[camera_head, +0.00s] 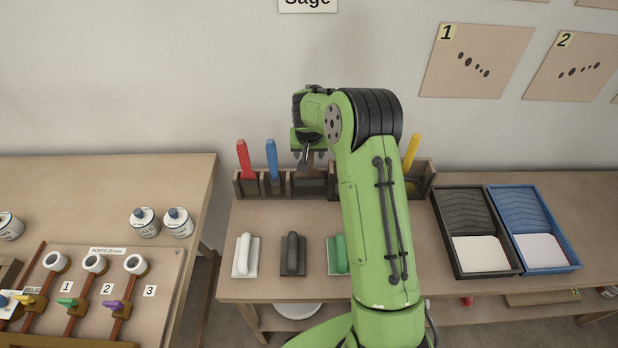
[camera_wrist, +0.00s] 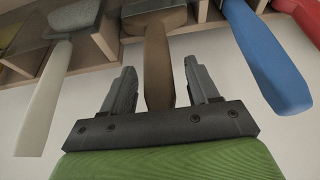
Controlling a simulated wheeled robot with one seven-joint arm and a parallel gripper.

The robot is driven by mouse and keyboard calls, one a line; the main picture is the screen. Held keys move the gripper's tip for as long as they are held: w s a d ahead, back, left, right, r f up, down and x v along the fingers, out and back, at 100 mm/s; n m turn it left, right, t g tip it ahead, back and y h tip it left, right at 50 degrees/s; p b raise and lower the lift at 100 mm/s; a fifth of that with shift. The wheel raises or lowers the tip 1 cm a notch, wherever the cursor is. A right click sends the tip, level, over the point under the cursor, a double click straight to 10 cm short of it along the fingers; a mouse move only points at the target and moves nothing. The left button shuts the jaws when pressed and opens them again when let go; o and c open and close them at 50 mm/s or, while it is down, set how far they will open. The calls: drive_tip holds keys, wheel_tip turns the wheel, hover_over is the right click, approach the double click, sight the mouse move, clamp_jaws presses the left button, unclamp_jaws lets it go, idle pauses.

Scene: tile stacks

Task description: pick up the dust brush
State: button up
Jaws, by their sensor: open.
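A tool with a brown handle (camera_wrist: 157,75), which I take to be the dust brush, stands in a slot of the wooden rack with its handle sticking out. Its broad brownish head (camera_wrist: 153,18) shows at the top of the wrist view. My gripper (camera_wrist: 160,68) is open, with one finger on each side of the brown handle and a visible gap on both sides. In the head view my gripper (camera_head: 309,156) is at the rack, and my arm hides part of the rack. I cannot tell the bristles clearly.
The rack (camera_head: 250,188) also holds red (camera_head: 243,158), blue (camera_head: 272,158) and yellow (camera_head: 412,150) handled tools. A white-handled tool (camera_wrist: 45,100) is close by in the wrist view. White (camera_head: 245,255), grey (camera_head: 293,253) and green (camera_head: 337,253) floats lie in front. Paint trays (camera_head: 442,240) stand right.

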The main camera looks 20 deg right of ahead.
drive_tip(key=shift+w+d+f, duration=0.1)
drive_tip(key=shift+w+f, duration=0.1)
drive_tip(key=shift+f, duration=0.2)
drive_tip(key=shift+r, duration=0.1)
drive_tip(key=c, duration=1)
